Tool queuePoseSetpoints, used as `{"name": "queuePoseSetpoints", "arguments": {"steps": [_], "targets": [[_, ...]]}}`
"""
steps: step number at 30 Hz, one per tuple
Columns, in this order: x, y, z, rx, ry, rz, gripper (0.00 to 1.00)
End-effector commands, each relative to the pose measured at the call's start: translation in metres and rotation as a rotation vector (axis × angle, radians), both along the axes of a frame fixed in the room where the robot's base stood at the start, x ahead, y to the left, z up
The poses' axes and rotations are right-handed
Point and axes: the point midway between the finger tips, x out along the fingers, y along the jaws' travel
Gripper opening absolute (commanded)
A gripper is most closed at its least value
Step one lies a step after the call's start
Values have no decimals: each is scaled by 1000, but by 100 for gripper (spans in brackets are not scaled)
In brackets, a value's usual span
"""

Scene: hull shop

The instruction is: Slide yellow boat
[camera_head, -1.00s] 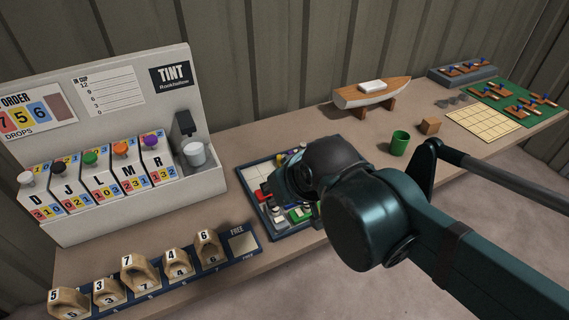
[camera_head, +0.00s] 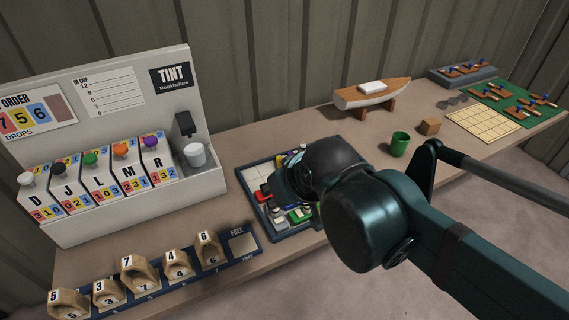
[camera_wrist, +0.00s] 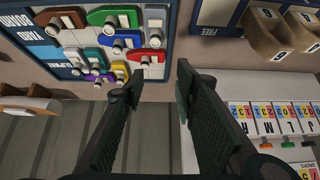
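The boat tray (camera_head: 243,182) lies on the bench, partly hidden by my arm in the head view. In the wrist view, its panel (camera_wrist: 177,30) fills the upper left, with several small coloured boats with round knobs. A small yellow piece (camera_wrist: 106,78), which looks like the yellow boat, sits at the tray's lower edge among purple and green ones; it is partly hidden behind my left finger. My gripper (camera_wrist: 154,72) is open, with a clear gap between its fingertips and nothing held. The fingertips are near the tray's lower edge; I cannot tell whether one touches a boat.
A tint dispenser (camera_head: 120,190) stands left of the tray. Numbered wooden blocks (camera_head: 134,274) line a blue rack in front. A model boat (camera_head: 372,94), green cup (camera_head: 399,144), wooden cube (camera_head: 428,126) and gridded mat (camera_head: 484,125) stand to the right. Bare bench lies behind the tray.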

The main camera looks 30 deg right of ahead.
Motion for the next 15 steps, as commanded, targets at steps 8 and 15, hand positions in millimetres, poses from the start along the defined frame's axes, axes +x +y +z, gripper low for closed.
{"name": "queuePoseSetpoints", "arguments": {"steps": [8,15], "targets": [[7,-2,6,-13,14,13,29],[25,-8,18,-48,55,53,29]]}}
